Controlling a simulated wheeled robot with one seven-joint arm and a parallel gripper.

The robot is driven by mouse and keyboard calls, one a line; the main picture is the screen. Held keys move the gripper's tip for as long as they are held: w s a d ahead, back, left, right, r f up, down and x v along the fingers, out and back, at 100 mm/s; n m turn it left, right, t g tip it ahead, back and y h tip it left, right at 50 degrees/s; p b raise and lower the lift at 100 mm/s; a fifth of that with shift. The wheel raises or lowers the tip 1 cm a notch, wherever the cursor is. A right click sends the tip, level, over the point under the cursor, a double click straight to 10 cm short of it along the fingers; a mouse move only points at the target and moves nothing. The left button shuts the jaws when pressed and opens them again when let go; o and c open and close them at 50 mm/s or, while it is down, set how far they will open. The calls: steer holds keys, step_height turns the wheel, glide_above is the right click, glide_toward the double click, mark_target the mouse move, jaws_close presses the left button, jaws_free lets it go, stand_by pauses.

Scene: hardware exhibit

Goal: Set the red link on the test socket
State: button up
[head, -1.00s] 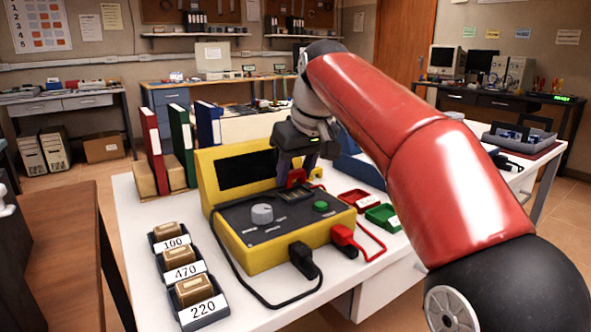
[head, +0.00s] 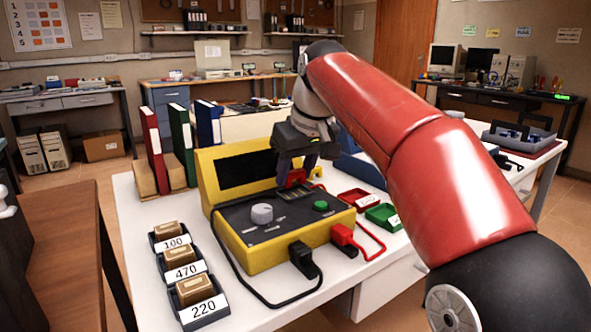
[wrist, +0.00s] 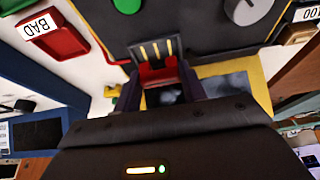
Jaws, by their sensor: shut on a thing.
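The red link (head: 296,177) is held between the fingers of my gripper (head: 297,171), which is shut on it. The yellow tester (head: 262,262) stands on the white table, and its dark test socket (head: 296,194) is on the top panel. In the head view the link is at the back edge of the socket, just above or on it; I cannot tell if they touch. In the wrist view the red link (wrist: 158,74) sits between the fingers, and the socket with pale slots (wrist: 152,48) lies directly beyond it.
A grey knob (head: 262,214) and green button (head: 320,206) flank the socket. Black and red plugs with cables are at the tester's front. Red (head: 359,199) and green (head: 383,216) trays stand right. Labelled bins (head: 205,309) stand left. Binders (head: 180,146) stand behind.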

mark_target(297, 172)
steer(key=shift+f+b, duration=0.55)
steer(key=shift+f, duration=0.2)
steer(key=shift+r+p, duration=0.85)
steer(key=shift+p, duration=0.25)
stand_by(0.5)
steer(key=shift+f+b, duration=0.6)
steer(key=shift+f, duration=0.3)
stand_by(0.3)
steer(key=o, duration=0.7)
steer(key=shift+c, duration=0.2)
steer(key=shift+p+v, duration=1.6)
steer(key=shift+v, duration=3.9)
steer(key=shift+d, duration=0.1)
